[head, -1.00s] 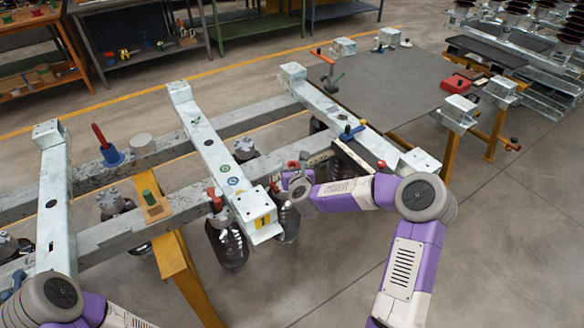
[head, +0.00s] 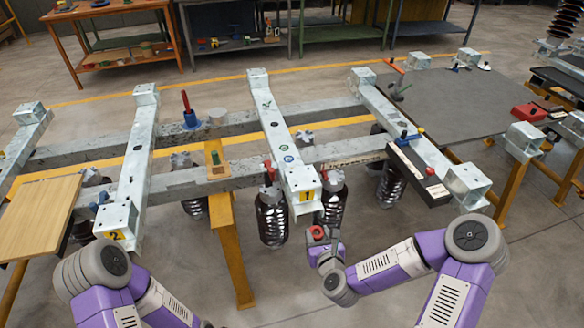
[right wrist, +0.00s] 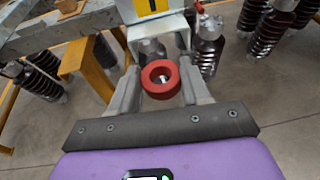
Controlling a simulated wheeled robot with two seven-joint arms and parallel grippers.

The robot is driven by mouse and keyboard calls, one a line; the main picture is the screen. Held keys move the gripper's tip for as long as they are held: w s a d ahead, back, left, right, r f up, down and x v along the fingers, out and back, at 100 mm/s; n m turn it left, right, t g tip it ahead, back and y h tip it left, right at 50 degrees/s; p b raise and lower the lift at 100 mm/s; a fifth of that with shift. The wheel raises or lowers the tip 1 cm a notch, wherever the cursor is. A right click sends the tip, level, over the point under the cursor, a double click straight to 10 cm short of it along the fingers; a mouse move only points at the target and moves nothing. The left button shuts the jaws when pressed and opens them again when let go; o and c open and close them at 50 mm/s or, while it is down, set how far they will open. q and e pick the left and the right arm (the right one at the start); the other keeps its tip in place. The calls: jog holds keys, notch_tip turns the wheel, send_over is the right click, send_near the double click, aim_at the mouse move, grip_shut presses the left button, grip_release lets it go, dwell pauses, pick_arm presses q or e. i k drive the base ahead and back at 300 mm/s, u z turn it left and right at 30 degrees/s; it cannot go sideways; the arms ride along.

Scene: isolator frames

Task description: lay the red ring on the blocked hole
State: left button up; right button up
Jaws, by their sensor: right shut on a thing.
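The red ring (head: 317,233) is held by my right gripper (head: 322,244), in front of the near end of the middle galvanized beam (head: 274,120) marked 1. In the right wrist view the red ring (right wrist: 148,78) sits between both fingers, its opening showing, with the beam end just beyond it. The beam top carries a green round mark (head: 284,147) and a blue round mark (head: 289,159). I cannot tell which hole is blocked. My left arm shows at the lower left, but its gripper is out of view.
A blue holder with a red handle (head: 190,117) stands on the rear rail. A second beam (head: 138,165), marked 2, lies to the left. A grey table (head: 440,105) is at the right. Open floor lies in front.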

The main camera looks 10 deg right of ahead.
aim_at(288, 159)
jog(key=u, duration=3.1)
jog(key=k, duration=2.25)
jog(key=z, duration=1.8)
jog(key=i, duration=1.5)
